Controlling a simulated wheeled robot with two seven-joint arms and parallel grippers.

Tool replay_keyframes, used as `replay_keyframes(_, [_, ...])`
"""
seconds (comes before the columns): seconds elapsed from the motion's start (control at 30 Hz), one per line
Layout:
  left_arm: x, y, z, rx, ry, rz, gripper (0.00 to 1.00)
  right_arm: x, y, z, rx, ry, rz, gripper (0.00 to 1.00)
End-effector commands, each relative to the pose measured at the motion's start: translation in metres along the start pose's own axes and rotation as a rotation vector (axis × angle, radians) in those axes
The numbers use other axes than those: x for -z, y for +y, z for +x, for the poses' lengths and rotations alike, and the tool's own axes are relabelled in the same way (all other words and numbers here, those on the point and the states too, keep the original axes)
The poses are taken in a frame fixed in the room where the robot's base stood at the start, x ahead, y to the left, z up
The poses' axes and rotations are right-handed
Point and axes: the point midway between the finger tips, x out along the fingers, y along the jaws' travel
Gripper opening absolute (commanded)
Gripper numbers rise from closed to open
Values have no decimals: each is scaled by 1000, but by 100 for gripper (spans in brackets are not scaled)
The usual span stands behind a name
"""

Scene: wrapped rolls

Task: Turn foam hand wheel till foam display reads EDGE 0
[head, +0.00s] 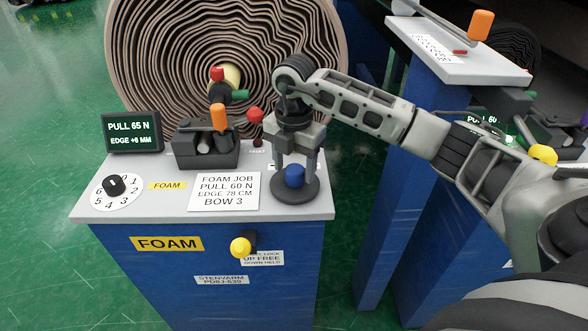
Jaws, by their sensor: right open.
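The foam display (131,133) at the left of the foam console reads PULL 65 N, EDGE +6 MM. The foam hand wheel appears to be the dark round disc (295,193) at the console's right front corner, with a blue knob (294,175) on top. My right gripper (296,166) comes from the right and points down over it. Its two fingers are apart, one on each side of the blue knob. I cannot tell whether they touch it. My left gripper is not in view.
The foam console (130,205) also holds a numbered dial (116,186), an orange-handled lever (218,118), a red-knobbed lever (255,115) and a job card (225,191). A yellow knob (240,247) sticks out in front. A large roll (150,50) stands behind. Another blue stand (425,110) is at right.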

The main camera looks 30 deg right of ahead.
Motion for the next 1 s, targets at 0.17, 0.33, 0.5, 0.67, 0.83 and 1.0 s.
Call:
replay_keyframes(0.17, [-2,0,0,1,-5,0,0,0,0,14,1,0,1,59])
replay_keyframes(0.33, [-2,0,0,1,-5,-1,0,0,0,16,1,0,0,59])
replay_keyframes(0.5, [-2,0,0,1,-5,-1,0,0,0,16,1,0,0,51])
replay_keyframes(0.67, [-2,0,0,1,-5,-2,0,0,0,16,1,0,0,14])
replay_keyframes(0.83, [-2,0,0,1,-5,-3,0,0,0,16,1,0,-5,15])
replay_keyframes(1.0, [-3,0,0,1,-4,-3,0,0,0,16,2,-1,-39,15])
